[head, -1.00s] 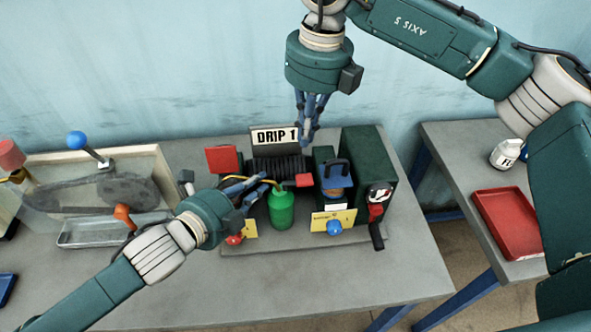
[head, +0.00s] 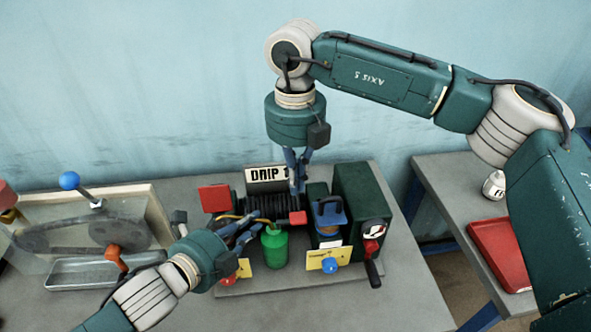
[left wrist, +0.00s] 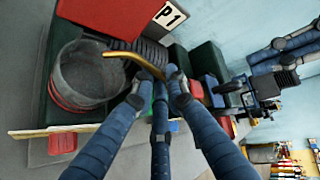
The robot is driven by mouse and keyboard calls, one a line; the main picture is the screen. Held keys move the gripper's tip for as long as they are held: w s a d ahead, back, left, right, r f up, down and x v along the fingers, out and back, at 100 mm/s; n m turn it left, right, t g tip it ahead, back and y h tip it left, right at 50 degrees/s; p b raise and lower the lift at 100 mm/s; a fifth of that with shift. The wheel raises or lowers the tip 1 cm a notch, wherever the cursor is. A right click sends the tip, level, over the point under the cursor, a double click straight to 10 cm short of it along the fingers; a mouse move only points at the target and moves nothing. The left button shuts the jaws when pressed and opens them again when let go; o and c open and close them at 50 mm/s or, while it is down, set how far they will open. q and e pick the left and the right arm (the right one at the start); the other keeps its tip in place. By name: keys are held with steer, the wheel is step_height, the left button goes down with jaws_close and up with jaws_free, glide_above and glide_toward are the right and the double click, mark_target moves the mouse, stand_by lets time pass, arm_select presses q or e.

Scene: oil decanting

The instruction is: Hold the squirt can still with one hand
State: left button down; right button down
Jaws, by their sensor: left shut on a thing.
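The green squirt can (head: 274,248) stands upright on the bench in front of the DRIP 1 machine. Its thin brass spout (left wrist: 139,61) curves up and leftward in the left wrist view. My left gripper (head: 252,232) reaches in from the left and is shut on the can near its top; in the left wrist view its fingers (left wrist: 160,82) close around it, hiding most of the body. My right gripper (head: 298,184) points down over the machine, by the right edge of the DRIP 1 sign (head: 268,175). Its fingertips are too small to read.
A dark green box with a crank (head: 362,205) and a blue-handled container (head: 329,222) stand right of the can. A grey round vessel (left wrist: 88,75) is left in the wrist view. A clear tank (head: 90,222) stands left, a red tray (head: 500,255) on the right table.

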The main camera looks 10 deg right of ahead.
mark_target(296, 217)
step_height(296, 217, down, 8)
steer(key=shift+f, duration=0.25)
